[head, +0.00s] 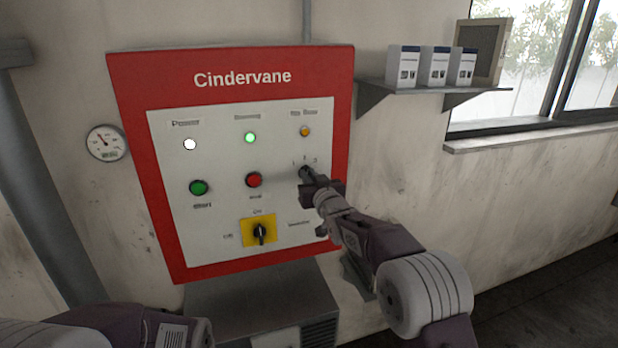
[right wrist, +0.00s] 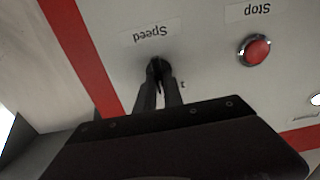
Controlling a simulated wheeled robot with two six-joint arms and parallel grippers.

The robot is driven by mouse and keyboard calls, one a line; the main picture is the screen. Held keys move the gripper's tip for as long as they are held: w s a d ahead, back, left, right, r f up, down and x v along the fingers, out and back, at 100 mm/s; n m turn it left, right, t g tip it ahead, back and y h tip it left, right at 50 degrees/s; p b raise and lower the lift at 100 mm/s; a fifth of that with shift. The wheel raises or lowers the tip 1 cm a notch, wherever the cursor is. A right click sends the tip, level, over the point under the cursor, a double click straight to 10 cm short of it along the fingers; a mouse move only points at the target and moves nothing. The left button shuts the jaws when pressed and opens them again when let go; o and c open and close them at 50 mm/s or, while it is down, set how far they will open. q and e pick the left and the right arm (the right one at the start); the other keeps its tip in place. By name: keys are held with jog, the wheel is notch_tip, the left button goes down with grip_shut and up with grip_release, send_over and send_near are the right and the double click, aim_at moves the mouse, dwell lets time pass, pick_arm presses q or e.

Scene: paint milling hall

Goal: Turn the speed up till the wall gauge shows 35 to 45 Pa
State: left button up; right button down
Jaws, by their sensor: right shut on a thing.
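The control panel (head: 160,240) is a white plate in a red frame marked Cindervane on the wall. My right gripper (head: 308,176) is at the right of its middle row, shut on the black speed knob (right wrist: 155,66). In the right wrist view the knob sits between the fingertips, with the Speed label beside it, upside down. The gripper hides most of the knob, so its setting cannot be told. The round white wall gauge (head: 106,142) hangs left of the panel. Its needle leans up and left, but the figures are too small to read. My left gripper is out of view.
The red stop button (head: 254,180) is left of my right gripper, and the green start button (head: 199,187) is further left. A black rotary switch (head: 260,233) on a yellow plate sits below. White and green lamps are lit above. A shelf (head: 430,87) with boxes is at right.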

jog(key=shift+f, duration=0.1)
jog(key=c, duration=1.5)
grip_release()
jog(key=shift+o, duration=0.2)
jog(key=b+v, duration=0.4)
jog(key=v, duration=0.5)
jog(key=shift+w, duration=0.1)
